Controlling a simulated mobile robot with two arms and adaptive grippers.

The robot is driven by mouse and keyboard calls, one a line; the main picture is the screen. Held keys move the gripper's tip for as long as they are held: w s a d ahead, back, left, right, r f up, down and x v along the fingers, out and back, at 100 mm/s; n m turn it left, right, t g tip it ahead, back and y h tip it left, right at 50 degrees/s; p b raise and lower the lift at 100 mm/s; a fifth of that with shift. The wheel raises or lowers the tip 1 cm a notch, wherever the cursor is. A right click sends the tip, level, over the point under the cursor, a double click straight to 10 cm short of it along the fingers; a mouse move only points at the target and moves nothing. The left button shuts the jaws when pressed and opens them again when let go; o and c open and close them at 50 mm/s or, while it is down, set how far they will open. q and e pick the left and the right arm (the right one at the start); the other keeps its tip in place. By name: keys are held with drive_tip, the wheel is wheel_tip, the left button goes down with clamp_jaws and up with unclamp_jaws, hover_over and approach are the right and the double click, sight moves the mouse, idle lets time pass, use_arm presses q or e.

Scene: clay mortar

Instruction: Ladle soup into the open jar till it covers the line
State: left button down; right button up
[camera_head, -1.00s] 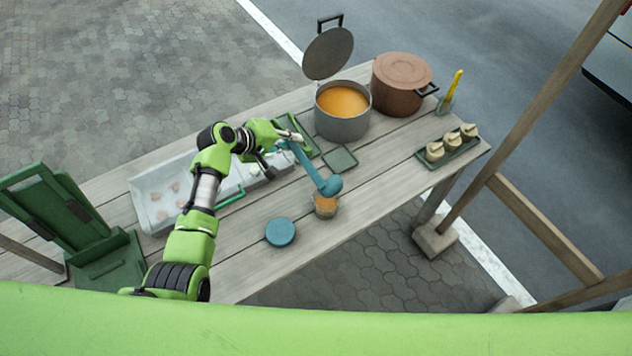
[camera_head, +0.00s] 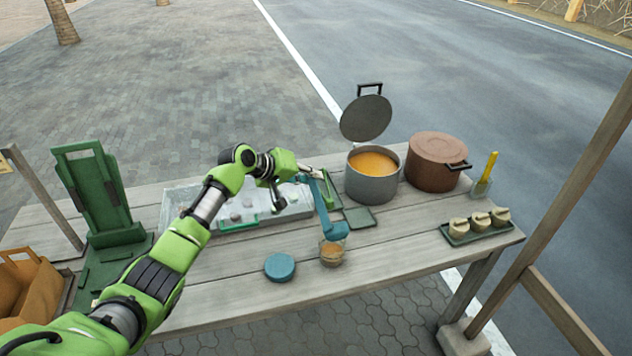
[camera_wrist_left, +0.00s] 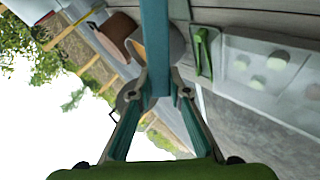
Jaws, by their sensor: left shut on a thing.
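A small clear jar (camera_head: 332,254) with orange soup in it stands open near the table's front edge. My left gripper (camera_head: 306,176) is shut on the handle of a blue ladle (camera_head: 328,205); the handle also shows between the fingers in the left wrist view (camera_wrist_left: 155,45). The ladle's bowl is over the jar's rim, and its inside is hidden. A grey pot (camera_head: 372,183) of orange soup stands behind with its lid (camera_head: 366,118) raised. The line on the jar is too small to make out. My right gripper is not in view.
A blue round lid (camera_head: 280,266) lies left of the jar. A brown lidded pot (camera_head: 437,163), a tray of small pots (camera_head: 479,226) and a yellow-handled tool (camera_head: 487,172) stand at right. A pale bin (camera_head: 180,205) and a green stand (camera_head: 95,190) are at left.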

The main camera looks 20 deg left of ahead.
sight(318, 197)
use_arm(q)
drive_tip(key=shift+s+d+r+m+t+y+p, duration=0.3)
drive_tip(key=shift+s+d+r+m+t+p, duration=0.15)
drive_tip(key=shift+s+r+p, duration=0.35)
drive_tip(key=s+d, duration=0.1)
drive_tip(key=s+r+m+t, duration=0.1)
drive_tip(key=s+d+t, duration=0.1)
drive_tip(key=shift+d+r+y+p, duration=0.3)
drive_tip(key=shift+d, duration=0.05)
drive_tip(key=s+d+m+t+y+b, duration=0.1)
drive_tip(key=s+d+m+t+b, duration=0.4)
drive_tip(key=s+b, duration=0.3)
drive_tip(key=shift+s+d+f+t+b, duration=0.15)
drive_tip(key=shift+s+d+t+b, duration=0.25)
drive_tip(key=shift+d+b, duration=0.35)
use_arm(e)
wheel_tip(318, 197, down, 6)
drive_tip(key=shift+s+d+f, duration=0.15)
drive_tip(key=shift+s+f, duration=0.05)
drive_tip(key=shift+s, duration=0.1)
use_arm(q)
drive_tip(key=shift+m, duration=0.25)
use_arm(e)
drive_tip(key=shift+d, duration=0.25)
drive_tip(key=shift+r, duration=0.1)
